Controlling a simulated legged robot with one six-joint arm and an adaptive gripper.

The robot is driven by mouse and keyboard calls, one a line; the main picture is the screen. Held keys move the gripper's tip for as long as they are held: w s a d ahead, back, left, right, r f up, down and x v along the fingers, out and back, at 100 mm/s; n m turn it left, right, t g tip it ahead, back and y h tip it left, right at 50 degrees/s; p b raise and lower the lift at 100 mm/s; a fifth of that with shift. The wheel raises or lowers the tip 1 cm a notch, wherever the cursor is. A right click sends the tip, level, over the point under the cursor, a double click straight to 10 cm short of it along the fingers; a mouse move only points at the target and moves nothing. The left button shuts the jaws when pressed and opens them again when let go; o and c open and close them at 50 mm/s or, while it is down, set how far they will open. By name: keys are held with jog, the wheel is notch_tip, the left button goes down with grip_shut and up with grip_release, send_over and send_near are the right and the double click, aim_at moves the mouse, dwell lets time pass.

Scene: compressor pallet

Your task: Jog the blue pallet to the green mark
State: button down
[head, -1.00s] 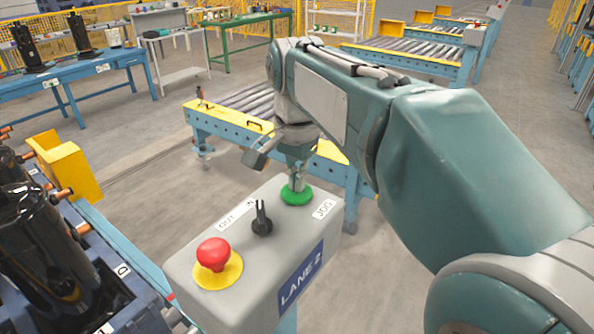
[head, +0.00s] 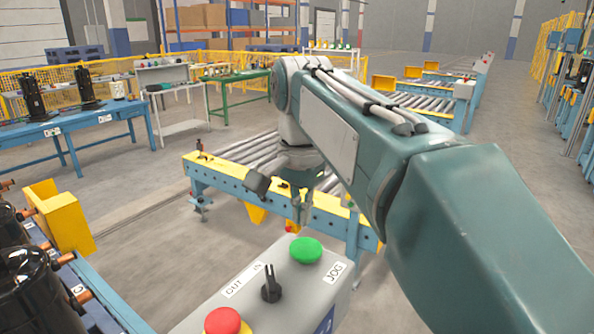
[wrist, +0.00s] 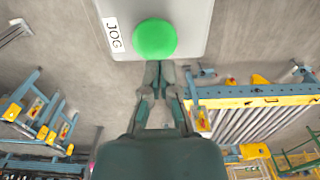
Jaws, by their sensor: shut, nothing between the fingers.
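The grey control box (head: 318,282) stands in front of me with a green button (head: 306,250) beside a JOG label. The button also shows in the wrist view (wrist: 155,36). My gripper (head: 301,216) is shut and empty, above the button and apart from it in the head view. In the wrist view, its closed fingertips (wrist: 159,66) lie just below the button's edge. A dark blue pallet (head: 92,314) with black compressors (head: 35,290) is partly cut off at the lower left. I cannot make out a green mark on the lane.
A black selector knob (head: 270,284) between OUT and IN labels and a red stop button (head: 226,321) share the box. A roller conveyor (head: 235,188) with a yellow edge stands behind it. A yellow block (head: 63,222) stands at the left lane.

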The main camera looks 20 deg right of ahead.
aim_at(305, 245)
notch_tip(305, 245, up, 8)
jog(key=shift+d, duration=0.45)
dwell(0.3)
jog(key=shift+s+a, duration=0.1)
jog(key=shift+a, duration=0.1)
dwell(1.1)
